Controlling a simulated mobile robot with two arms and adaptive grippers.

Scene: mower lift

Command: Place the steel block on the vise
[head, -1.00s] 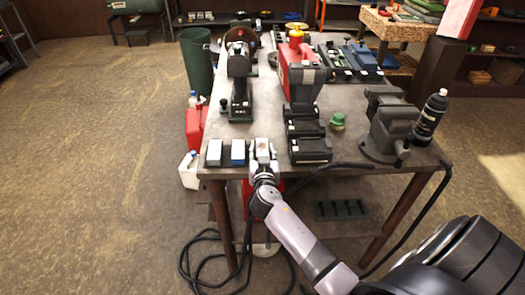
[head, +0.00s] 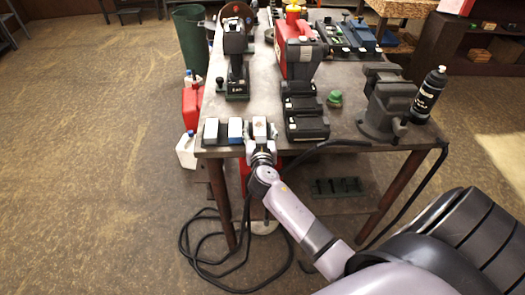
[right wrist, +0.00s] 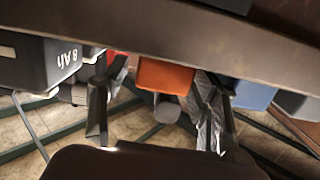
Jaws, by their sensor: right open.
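Three small light-topped blocks stand in a row at the table's front left edge: a grey one (head: 211,131), a blue one (head: 235,131) and one (head: 259,130) by my right gripper. I cannot tell for sure which is the steel block. My right gripper (head: 260,140) is open at the rightmost block. In the right wrist view, the fingers (right wrist: 153,125) lie on either side of an orange-faced block (right wrist: 165,76); I see no clear grip. The blue block (right wrist: 255,95) is to its right. The grey vise (head: 388,105) stands at the table's right front. My left gripper is out of view.
Black battery packs (head: 306,118) stand just right of the gripper; one reads "8 Ah" (right wrist: 45,62). A green item (head: 335,98) and a black spray can (head: 428,95) flank the vise. A cable (head: 335,144) crosses the table's front edge (head: 350,152).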

